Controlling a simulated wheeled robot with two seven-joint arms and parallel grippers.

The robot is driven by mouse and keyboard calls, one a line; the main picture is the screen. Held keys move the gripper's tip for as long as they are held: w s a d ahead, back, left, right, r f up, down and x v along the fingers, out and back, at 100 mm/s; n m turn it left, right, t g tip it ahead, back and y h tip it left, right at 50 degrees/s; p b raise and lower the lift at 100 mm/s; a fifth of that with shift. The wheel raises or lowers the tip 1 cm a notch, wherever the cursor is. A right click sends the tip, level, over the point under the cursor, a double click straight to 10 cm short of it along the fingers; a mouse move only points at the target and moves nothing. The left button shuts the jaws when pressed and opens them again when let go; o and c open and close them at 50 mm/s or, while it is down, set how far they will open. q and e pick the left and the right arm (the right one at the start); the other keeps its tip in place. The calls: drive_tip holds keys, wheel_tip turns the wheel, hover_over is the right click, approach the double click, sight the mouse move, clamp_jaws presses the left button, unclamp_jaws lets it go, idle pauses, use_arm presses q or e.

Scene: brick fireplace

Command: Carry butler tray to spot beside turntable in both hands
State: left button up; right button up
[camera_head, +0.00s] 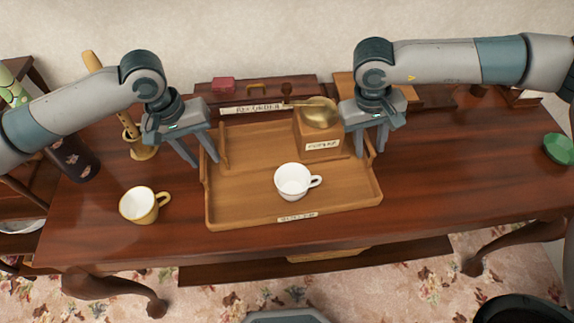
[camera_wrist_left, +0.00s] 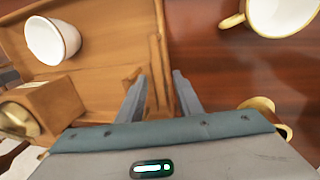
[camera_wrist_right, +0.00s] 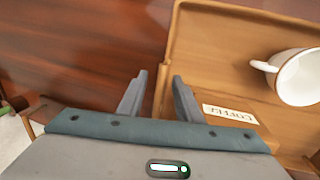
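The wooden butler tray (camera_head: 235,215) sits on the table with raised handles at both ends. It holds a white cup (camera_head: 293,181) and a wooden box labelled coffee (camera_head: 320,148) with a brass bowl and crank on top. My left gripper (camera_head: 205,163) is open, its fingers on either side of the tray's left end handle; the handle also shows in the left wrist view (camera_wrist_left: 156,92). My right gripper (camera_head: 371,153) is open, its fingers straddling the right end wall, seen in the right wrist view (camera_wrist_right: 161,88). I cannot pick out a turntable with certainty.
A yellow-handled cup (camera_head: 139,205) stands left of the tray, with a brass candlestick-like piece (camera_head: 142,150) and dark flowered vase (camera_head: 76,160) behind. A reddish case labelled recorder (camera_head: 253,92) is at the back. A green dish (camera_head: 559,150) stands far right. The table (camera_head: 455,175) right of the tray is clear.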

use_arm(q)
drive_tip(key=shift+f, duration=0.25)
use_arm(e)
drive_tip(key=shift+f, duration=0.3)
use_arm(q)
drive_tip(key=shift+c, duration=0.3)
use_arm(e)
drive_tip(key=shift+c, duration=0.4)
use_arm(q)
clamp_jaws()
use_arm(e)
clamp_jaws()
use_arm(q)
drive_tip(key=shift+r, duration=0.15)
use_arm(e)
drive_tip(key=shift+r, duration=0.15)
